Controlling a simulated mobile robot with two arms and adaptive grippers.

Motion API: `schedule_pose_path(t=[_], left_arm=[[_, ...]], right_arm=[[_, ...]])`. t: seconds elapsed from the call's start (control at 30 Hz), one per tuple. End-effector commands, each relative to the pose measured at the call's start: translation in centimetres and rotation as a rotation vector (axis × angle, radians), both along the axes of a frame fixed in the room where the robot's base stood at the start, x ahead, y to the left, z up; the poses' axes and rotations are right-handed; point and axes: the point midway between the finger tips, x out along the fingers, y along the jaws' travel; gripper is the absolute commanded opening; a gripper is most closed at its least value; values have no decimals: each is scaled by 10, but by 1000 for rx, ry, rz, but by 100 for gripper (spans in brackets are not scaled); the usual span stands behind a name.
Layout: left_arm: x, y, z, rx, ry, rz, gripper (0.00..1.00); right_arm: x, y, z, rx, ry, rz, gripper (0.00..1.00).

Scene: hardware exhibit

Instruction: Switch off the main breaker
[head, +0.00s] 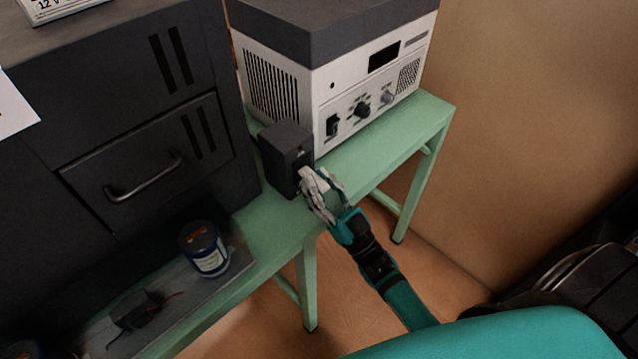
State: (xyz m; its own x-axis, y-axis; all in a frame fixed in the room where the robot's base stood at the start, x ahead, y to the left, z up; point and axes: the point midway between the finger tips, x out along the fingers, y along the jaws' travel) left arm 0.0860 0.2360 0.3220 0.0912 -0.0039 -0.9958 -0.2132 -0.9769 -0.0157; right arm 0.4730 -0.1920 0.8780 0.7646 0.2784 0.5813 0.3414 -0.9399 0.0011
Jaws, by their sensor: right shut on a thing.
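A small dark box (283,152), which looks like the breaker, stands on the green table between the dark cabinet and the white device. My right gripper (312,182) is at the front face of this box. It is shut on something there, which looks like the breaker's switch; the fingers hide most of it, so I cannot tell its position. My left gripper does not show.
The white device (350,113) with knobs and a switch stands behind the box. A dark cabinet (120,120) with a handle is on the left. A blue can (205,249) and a small dark part with wires (138,312) are on the grey board at the front left. The green table's (395,138) right end is bare.

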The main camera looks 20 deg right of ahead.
Motion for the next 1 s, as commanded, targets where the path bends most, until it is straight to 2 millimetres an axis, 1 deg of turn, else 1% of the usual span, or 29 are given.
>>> schedule_pose_path(t=[0.13,0.17,0.3,0.33,0.57,0.67,0.77,1.0], left_arm=[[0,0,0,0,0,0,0],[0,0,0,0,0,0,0],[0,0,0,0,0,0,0],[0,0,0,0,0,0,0],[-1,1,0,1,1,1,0],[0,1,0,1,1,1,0],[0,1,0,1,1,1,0],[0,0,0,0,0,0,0]], right_arm=[[0,-1,0,2,1,-2,0],[0,-1,0,2,1,-2,26],[0,-1,0,1,1,-2,45],[0,-1,0,1,1,-2,46],[0,0,0,0,1,-1,46],[-4,-2,-4,0,3,0,46],[-14,-5,-12,0,5,0,46],[-53,-20,-42,-1,7,0,46]])
